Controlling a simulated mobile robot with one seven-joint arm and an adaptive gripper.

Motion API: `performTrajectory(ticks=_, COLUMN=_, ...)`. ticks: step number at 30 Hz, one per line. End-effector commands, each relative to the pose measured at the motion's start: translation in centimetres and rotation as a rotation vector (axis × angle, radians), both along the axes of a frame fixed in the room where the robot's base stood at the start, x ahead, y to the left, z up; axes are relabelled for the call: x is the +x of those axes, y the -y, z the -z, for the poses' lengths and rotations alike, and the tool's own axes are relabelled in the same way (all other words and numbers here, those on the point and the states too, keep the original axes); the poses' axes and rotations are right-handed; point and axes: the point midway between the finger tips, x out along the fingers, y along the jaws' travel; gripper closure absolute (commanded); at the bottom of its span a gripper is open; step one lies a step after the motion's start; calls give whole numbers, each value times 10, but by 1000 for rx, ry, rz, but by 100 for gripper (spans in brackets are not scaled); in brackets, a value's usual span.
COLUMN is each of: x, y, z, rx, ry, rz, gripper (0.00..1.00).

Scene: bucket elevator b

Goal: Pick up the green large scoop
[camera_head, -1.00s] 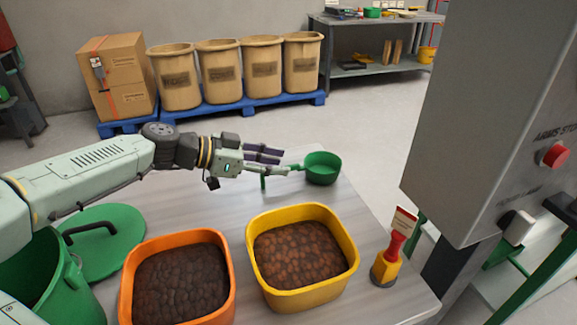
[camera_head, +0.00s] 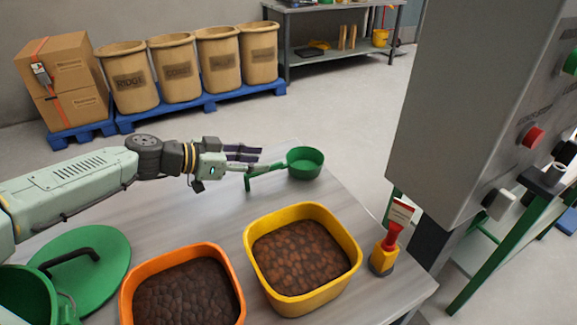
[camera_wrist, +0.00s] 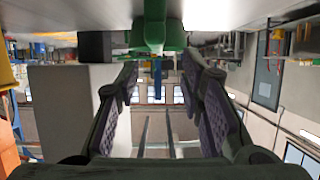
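The green large scoop (camera_head: 305,164) rests on the grey table near its far edge, with its round bowl to the right and its handle extending left. My gripper (camera_head: 259,154) is close to the handle, its dark fingers pointing right toward the bowl. In the wrist view, the two purple-padded fingers (camera_wrist: 160,78) are spread apart with a gap between them. The green scoop (camera_wrist: 156,36) shows at the top centre of that view, in line with the gap. I see no finger closed on the handle, and whether they touch it cannot be told.
A yellow bin (camera_head: 343,268) and an orange bin (camera_head: 233,283) with dark brown contents stand in front. A green lid (camera_head: 97,277) and green pot lie at left. Sacks stand behind.

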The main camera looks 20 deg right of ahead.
Motion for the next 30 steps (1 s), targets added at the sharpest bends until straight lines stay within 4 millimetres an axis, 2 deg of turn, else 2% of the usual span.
performTrajectory(ticks=9, x=3, y=40, z=17, rx=-1, ry=-2, rz=2, gripper=65)
performTrajectory(ticks=18, x=5, y=45, z=21, rx=0, ry=0, rz=0, gripper=65)
performTrajectory(ticks=30, x=5, y=45, z=21, rx=0, ry=0, rz=0, gripper=91)
